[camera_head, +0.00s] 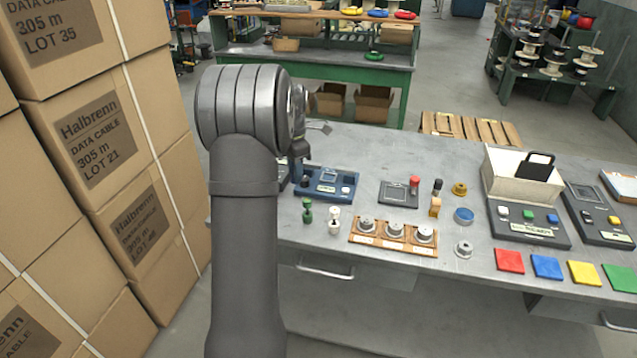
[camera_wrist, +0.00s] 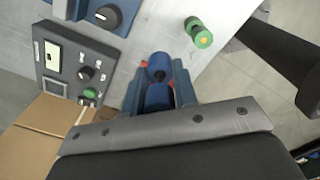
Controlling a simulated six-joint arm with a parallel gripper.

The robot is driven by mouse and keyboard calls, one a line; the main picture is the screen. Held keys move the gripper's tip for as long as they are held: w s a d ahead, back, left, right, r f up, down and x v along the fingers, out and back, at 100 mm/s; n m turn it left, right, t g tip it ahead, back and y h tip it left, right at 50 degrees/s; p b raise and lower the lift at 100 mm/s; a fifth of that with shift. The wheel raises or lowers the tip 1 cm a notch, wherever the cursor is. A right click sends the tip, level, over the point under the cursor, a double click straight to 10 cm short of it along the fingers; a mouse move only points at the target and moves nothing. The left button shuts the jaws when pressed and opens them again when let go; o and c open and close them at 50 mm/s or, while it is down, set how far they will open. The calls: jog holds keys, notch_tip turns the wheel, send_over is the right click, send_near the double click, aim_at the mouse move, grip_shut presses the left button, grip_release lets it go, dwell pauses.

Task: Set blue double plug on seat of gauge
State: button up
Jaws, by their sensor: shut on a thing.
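The blue double plug (camera_wrist: 158,97) is in my gripper (camera_wrist: 158,78), which is shut on it; two rounded blue ends with a darker middle show between the jaws in the wrist view. In the head view my gripper (camera_head: 298,160) is mostly hidden by my arm and is close to the rear left of the blue gauge (camera_head: 333,196). The gauge has a pale display and dark round parts on top. Its corner with a dark knob also shows at the upper left of the wrist view (camera_wrist: 83,14). I cannot clearly make out its seat.
A green double plug (camera_head: 307,211) and a white one (camera_head: 334,221) stand in front of the gauge. A wooden tray (camera_head: 391,246) with metal parts lies to the right. A grey panel (camera_wrist: 53,90) is left in the wrist view. Stacked cartons (camera_head: 100,140) stand at left.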

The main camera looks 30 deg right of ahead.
jog(key=w+d+m, duration=0.4)
jog(key=w+d, duration=0.1)
jog(key=d, duration=0.9)
jog(key=shift+w+d+f, duration=0.1)
jog(key=shift+f, duration=1.85)
jog(key=shift+w+d+f, duration=0.1)
jog(key=shift+f, duration=1.8)
jog(key=shift+f, duration=0.2)
jog(key=o, duration=1)
notch_tip(320, 180, up, 12)
jog(key=shift+a+r, duration=0.1)
jog(key=shift+r, duration=0.15)
